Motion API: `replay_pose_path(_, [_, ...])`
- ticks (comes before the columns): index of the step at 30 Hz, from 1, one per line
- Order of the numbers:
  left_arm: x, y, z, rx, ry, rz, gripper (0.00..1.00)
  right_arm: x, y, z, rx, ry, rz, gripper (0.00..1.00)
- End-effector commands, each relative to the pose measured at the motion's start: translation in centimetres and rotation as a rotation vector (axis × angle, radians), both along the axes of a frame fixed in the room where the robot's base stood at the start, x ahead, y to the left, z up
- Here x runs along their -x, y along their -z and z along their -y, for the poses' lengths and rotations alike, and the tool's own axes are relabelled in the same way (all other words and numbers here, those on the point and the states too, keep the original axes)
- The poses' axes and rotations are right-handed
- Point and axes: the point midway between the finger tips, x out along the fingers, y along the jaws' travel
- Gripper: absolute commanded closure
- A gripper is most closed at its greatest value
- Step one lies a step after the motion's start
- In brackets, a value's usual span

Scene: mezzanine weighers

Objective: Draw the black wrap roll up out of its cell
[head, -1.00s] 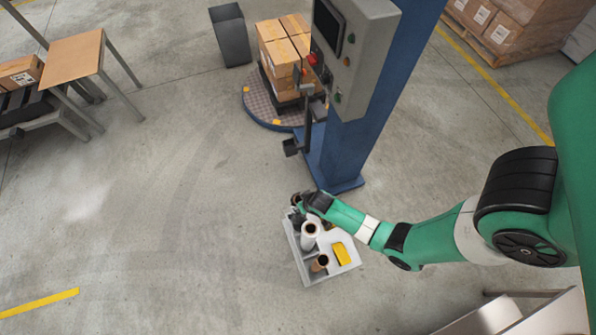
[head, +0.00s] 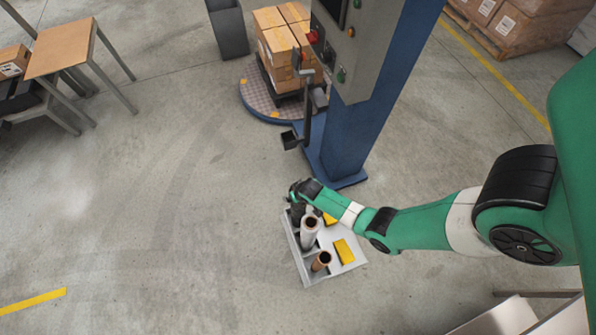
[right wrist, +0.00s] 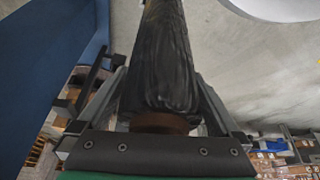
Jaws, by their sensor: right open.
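The black wrap roll (right wrist: 160,60) fills the middle of the right wrist view, its brown core end (right wrist: 160,122) near the palm. My right gripper (right wrist: 160,78) is open, with a finger on either side of the roll; I cannot tell whether either touches it. In the head view the right gripper (head: 298,189) is over the far left corner of the grey tray (head: 291,250). The dark roll (head: 297,212) shows just below it, partly hidden; its lower end and cell are hard to make out. My left gripper is not in view.
A white roll (head: 309,234) stands beside the black one, with a brown roll (head: 320,261) nearer the front. Yellow boxes (head: 345,251) lie on the tray's right side. A blue column (head: 350,140) stands just behind; floor to the left is clear.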

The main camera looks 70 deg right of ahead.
Motion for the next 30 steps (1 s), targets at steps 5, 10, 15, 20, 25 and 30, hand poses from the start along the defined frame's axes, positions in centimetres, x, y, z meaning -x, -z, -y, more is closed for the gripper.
replay_pose_path(5, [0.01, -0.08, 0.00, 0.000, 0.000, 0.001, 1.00, 0.01, -0.05, 0.01, 0.000, 0.000, 0.000, 0.00])
replay_pose_path(10, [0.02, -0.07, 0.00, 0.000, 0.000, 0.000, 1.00, 0.02, -0.05, -0.01, 0.000, 0.000, 0.000, 0.29])
replay_pose_path(15, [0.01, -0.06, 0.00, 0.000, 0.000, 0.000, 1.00, 0.03, -0.04, -0.01, 0.000, 0.000, 0.000, 0.59])
replay_pose_path(20, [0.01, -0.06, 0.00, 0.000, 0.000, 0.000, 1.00, 0.03, -0.04, -0.01, 0.000, 0.000, 0.000, 0.88])
replay_pose_path(25, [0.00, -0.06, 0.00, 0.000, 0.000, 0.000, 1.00, 0.03, -0.04, -0.02, -0.001, 0.000, -0.001, 1.00])
replay_pose_path(30, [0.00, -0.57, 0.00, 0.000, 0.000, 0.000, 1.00, 0.02, -0.58, -0.01, 0.000, 0.000, 0.000, 1.00])
